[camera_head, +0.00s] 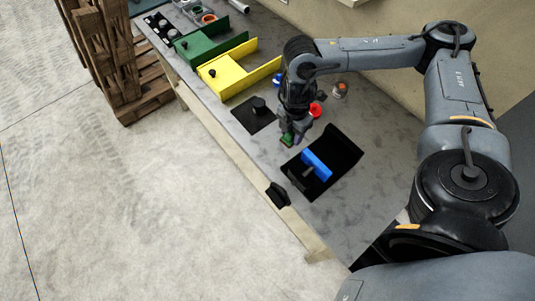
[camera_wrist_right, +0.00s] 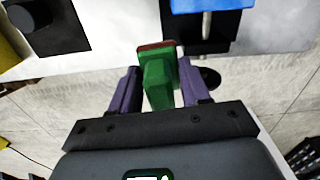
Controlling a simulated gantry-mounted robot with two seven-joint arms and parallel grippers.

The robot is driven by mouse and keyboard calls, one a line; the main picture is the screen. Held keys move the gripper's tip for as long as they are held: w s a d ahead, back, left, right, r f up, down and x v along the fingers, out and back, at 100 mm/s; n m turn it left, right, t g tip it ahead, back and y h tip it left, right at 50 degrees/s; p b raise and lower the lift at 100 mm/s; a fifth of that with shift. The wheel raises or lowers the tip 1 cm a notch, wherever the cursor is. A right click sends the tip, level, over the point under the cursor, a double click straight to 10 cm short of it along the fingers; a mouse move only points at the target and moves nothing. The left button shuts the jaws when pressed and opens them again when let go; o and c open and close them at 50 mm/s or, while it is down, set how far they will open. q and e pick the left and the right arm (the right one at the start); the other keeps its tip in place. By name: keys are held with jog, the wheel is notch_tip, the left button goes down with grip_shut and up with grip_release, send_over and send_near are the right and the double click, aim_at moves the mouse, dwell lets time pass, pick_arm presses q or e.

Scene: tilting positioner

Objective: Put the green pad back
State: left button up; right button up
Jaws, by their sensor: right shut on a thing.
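The green pad (camera_wrist_right: 158,82), a green block with a brownish face at its far end, is between the purple fingers of my right gripper (camera_wrist_right: 160,92) in the right wrist view. The gripper is shut on it. In the head view the right gripper (camera_head: 293,137) hangs over the grey table with the green pad (camera_head: 287,140) at its tip, left of the black tray. I cannot tell whether the pad touches the table. My left gripper is not in view.
The black tray (camera_head: 338,148) holds a blue block (camera_head: 317,164). A black plate (camera_head: 246,121) with a knob lies left of the gripper. Yellow (camera_head: 238,72) and green (camera_head: 200,47) trays stand beyond. A red cup (camera_head: 316,110) is close behind. A black piece (camera_head: 277,194) sits at the table edge.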

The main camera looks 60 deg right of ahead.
jog(key=shift+s+d+f, duration=0.15)
jog(key=shift+d+f, duration=0.15)
jog(key=shift+f, duration=0.1)
jog(key=s+d+f+b, duration=0.3)
jog(key=d+f+b, duration=0.1)
jog(key=b, duration=0.1)
send_over(276, 141)
jog(key=shift+m, duration=0.4)
notch_tip(276, 141, down, 8)
jog(key=shift+s+r+b, duration=0.1)
jog(key=shift+b, duration=0.2)
notch_tip(276, 141, down, 3)
jog(key=shift+f, duration=0.5)
jog(key=shift+f, duration=0.15)
jog(key=o, duration=1)
